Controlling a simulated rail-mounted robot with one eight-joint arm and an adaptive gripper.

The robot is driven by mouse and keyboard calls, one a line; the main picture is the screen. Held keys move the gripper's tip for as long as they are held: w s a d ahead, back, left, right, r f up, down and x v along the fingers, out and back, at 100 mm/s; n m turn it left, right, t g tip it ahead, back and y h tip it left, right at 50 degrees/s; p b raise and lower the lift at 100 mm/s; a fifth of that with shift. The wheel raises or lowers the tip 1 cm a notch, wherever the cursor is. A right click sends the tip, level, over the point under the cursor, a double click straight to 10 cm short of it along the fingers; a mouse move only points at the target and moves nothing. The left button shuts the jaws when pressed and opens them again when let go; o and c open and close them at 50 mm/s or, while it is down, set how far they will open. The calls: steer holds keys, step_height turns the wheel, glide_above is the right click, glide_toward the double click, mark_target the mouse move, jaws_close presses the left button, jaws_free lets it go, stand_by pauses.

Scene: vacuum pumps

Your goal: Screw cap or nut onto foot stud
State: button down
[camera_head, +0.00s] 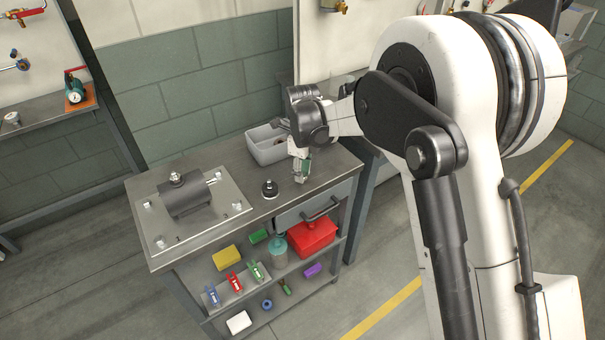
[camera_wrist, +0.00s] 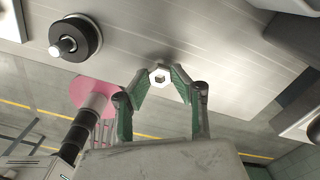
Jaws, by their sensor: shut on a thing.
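The foot (camera_head: 270,189) is a round black disc with a short upright metal stud, standing on the grey bench near its front edge. It also shows at the upper left of the wrist view (camera_wrist: 75,38). My gripper (camera_head: 300,176) is right of the foot, low over the bench. Its green fingers (camera_wrist: 160,82) are shut on a small pale hex nut (camera_wrist: 160,75) with a dark hole. The nut is apart from the stud. I cannot tell whether it touches the bench top.
A grey bin (camera_head: 267,151) stands behind my gripper on the bench (camera_head: 232,160). A dark cylindrical pump (camera_head: 187,196) sits on a metal plate (camera_head: 160,226) at the left. A drawer handle (camera_head: 321,210) sticks out below the front edge. The lower shelf holds a red box (camera_head: 312,238) and several small items.

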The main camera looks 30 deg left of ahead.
mark_target(269, 181)
steer(key=shift+r+p, duration=0.6)
steer(key=shift+r, duration=1.8)
steer(key=shift+s+a+r+n+b, duration=0.25)
steer(key=shift+s+a+r+n, duration=0.95)
steer(key=shift+n, duration=1.2)
steer(key=shift+s+a+r+n+b, duration=0.3)
steer(key=shift+s+a+n, duration=0.45)
steer(key=shift+s+n, duration=1.3)
steer(key=shift+s+a+r+n+b, duration=0.2)
steer(key=shift+s+a+r+n, duration=0.75)
steer(key=shift+n, duration=1.8)
steer(key=shift+s+f+b, duration=0.15)
steer(key=shift+f+b, duration=0.1)
steer(key=shift+b, duration=0.05)
steer(key=shift+f+b, duration=1.65)
steer(key=shift+f, duration=0.6)
steer(key=shift+f+b, duration=0.95)
steer(key=shift+f, duration=0.2)
